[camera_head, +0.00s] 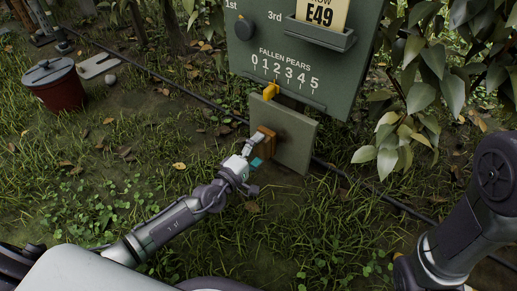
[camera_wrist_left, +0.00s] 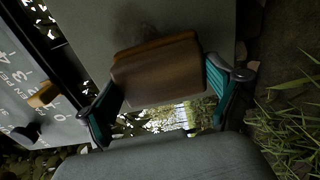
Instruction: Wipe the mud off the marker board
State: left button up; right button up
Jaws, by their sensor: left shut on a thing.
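The marker board (camera_head: 299,147) is a small grey-green panel below the large sign in the head view. It also fills the upper middle of the left wrist view (camera_wrist_left: 212,22). A dark smear of mud (camera_wrist_left: 128,24) shows on its face, just beyond the block in the wrist view. My left gripper (camera_head: 257,147) is shut on a brown sponge-like block (camera_wrist_left: 158,72), with a teal finger on either side. The block is against or very close to the board's face; contact is hidden. My right arm shows at the right edge, but its gripper is out of view.
The large green sign (camera_head: 310,62) with a number scale and a yellow pointer (camera_head: 270,92) stands just above the board. A red lidded bucket (camera_head: 58,88) stands at the left. Leafy branches (camera_head: 440,80) hang at the right. A dark hose runs across the grass.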

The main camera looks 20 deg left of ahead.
pick_arm(q)
jog(key=shift+x, duration=0.95)
jog(key=shift+s+d+r+p, duration=0.15)
jog(key=shift+s+d+p, duration=0.2)
jog(key=shift+d+p, duration=0.4)
jog(key=shift+s+d+p, duration=0.2)
jog(key=shift+d+p, duration=0.1)
jog(key=shift+d, duration=0.3)
jog(key=shift+s+d+p, duration=0.25)
jog(key=shift+d, duration=0.3)
